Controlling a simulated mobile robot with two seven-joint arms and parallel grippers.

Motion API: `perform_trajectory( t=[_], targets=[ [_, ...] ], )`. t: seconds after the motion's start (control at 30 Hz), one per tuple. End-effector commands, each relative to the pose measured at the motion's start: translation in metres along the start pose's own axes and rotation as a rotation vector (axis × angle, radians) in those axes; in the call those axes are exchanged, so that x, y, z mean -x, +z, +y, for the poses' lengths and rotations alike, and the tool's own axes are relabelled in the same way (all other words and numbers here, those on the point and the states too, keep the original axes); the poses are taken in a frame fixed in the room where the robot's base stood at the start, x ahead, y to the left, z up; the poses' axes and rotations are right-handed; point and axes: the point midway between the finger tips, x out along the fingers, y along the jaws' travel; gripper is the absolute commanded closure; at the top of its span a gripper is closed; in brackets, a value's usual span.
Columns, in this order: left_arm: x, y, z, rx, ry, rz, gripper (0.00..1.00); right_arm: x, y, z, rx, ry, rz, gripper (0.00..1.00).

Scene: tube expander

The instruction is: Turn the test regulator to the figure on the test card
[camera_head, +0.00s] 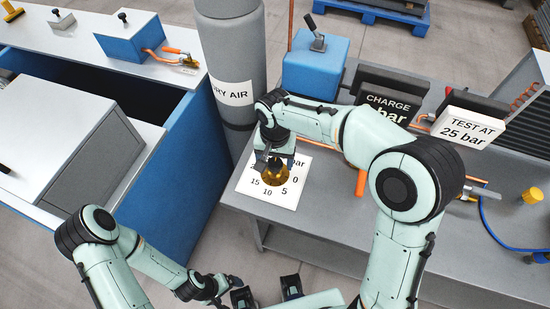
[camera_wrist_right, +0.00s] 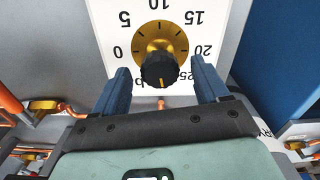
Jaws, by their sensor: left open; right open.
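The regulator is a brass body with a ribbed black knob (camera_wrist_right: 159,70) on a white dial plate (camera_head: 290,196) marked 0 to 25 bar. An orange mark on the knob points toward the bottom in the right wrist view; I cannot tell exactly which figure it meets. The test card (camera_head: 464,131) reads "TEST AT 25 bar". My right gripper (camera_wrist_right: 160,85) is open, one finger on each side of the knob, with gaps visible; in the head view it (camera_head: 274,163) hides part of the dial. My left gripper (camera_head: 266,292) is open and empty at the bottom, away from the bench.
A dark card (camera_head: 388,104) reading "CHARGE" and "bar" is partly hidden by my right arm. A grey "DRY AIR" cylinder (camera_head: 229,50) stands behind the dial. A blue box (camera_head: 312,68) with a lever, copper pipes and an orange handle (camera_head: 361,183) are nearby. A blue-sided bench stands left.

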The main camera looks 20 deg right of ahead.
Motion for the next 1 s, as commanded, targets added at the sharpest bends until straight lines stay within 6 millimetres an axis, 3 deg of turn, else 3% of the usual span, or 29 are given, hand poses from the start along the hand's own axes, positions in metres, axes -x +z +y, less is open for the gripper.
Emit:
perform_trajectory(
  t=[0.03,0.2,0.57,1.0],
  targets=[
    [0.0,0.0,0.0,0.0,0.0,0.0,0.1,0.0,0.0,0.0,0.0,0.0,0.0,0.29],
    [0.0,0.0,0.0,0.0,0.0,0.0,0.1,0.0,0.0,0.0,0.0,0.0,0.0,0.82],
    [0.002,-0.001,0.001,0.0,0.0,0.001,0.1,0.001,0.0,0.0,0.05,0.0,-0.001,0.82],
    [0.011,-0.004,0.005,-0.002,0.002,0.006,0.1,0.001,0.0,0.0,0.351,-0.001,-0.001,0.82]
  ],
)
